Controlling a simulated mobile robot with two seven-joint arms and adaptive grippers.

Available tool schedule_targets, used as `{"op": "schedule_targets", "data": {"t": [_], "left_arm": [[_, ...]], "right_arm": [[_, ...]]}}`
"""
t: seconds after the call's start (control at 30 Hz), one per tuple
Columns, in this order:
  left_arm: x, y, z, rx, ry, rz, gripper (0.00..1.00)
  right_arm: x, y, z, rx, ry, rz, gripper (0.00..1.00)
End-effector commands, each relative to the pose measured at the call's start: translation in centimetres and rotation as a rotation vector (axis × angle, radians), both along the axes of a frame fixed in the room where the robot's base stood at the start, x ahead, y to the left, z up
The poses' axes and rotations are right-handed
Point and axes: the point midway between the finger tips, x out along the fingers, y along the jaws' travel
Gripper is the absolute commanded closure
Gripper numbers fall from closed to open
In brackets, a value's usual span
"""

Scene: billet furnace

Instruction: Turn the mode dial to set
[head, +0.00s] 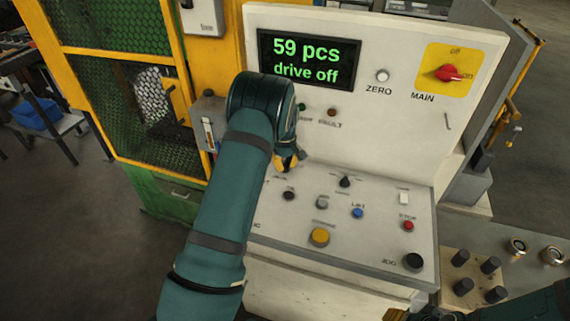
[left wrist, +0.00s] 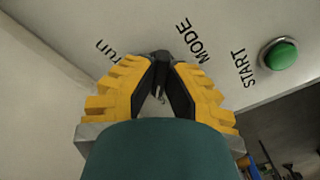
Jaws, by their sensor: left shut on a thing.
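The mode dial (left wrist: 160,57) is a small dark knob on the pale panel, between the labels "run" (left wrist: 105,51) and "MODE" (left wrist: 194,41) in the left wrist view. My left gripper (left wrist: 162,72) is shut on it, black pads on both sides. The fingers cover most of the dial, so its pointer setting is hard to read; the word "set" is not visible. In the head view my left gripper (head: 287,163) is at the panel's left part, and my forearm hides the dial. A yellow tip of my right gripper (head: 395,315) shows at the bottom edge.
The green START button (left wrist: 280,54) is close to the dial. The display (head: 306,60) reads "59 pcs drive off". The red MAIN switch (head: 448,73) is at upper right. The sloped desk carries a yellow button (head: 319,237), a blue button (head: 357,213) and a red STOP button (head: 408,225).

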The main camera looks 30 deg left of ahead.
Motion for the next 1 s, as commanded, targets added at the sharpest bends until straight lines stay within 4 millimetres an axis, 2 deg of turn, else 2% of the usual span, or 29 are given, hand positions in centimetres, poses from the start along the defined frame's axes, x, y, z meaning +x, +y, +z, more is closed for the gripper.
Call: {"op": "schedule_targets", "data": {"t": [0.57, 0.6, 0.67, 0.7, 1.0], "left_arm": [[-0.16, -0.08, -0.22, -0.002, 0.006, 0.036, 1.0], [-0.16, -0.08, -0.22, -0.002, 0.006, 0.036, 0.83], [-0.14, -0.07, -0.2, -0.002, 0.005, 0.036, 0.62], [-0.12, -0.06, -0.18, -0.002, 0.005, 0.036, 0.58], [-0.02, -0.02, 0.07, 0.0, 0.001, 0.035, 0.58]], "right_arm": [[-0.02, 0.0, -0.02, 0.0, 0.0, 0.0, 0.53], [-0.02, 0.0, -0.02, 0.0, 0.0, 0.0, 0.53], [-0.02, 0.0, -0.02, 0.0, 0.0, 0.0, 0.53], [-0.02, 0.0, -0.02, 0.0, 0.0, 0.0, 0.53], [-0.01, 0.0, -0.01, 0.0, 0.0, 0.0, 0.53]]}}
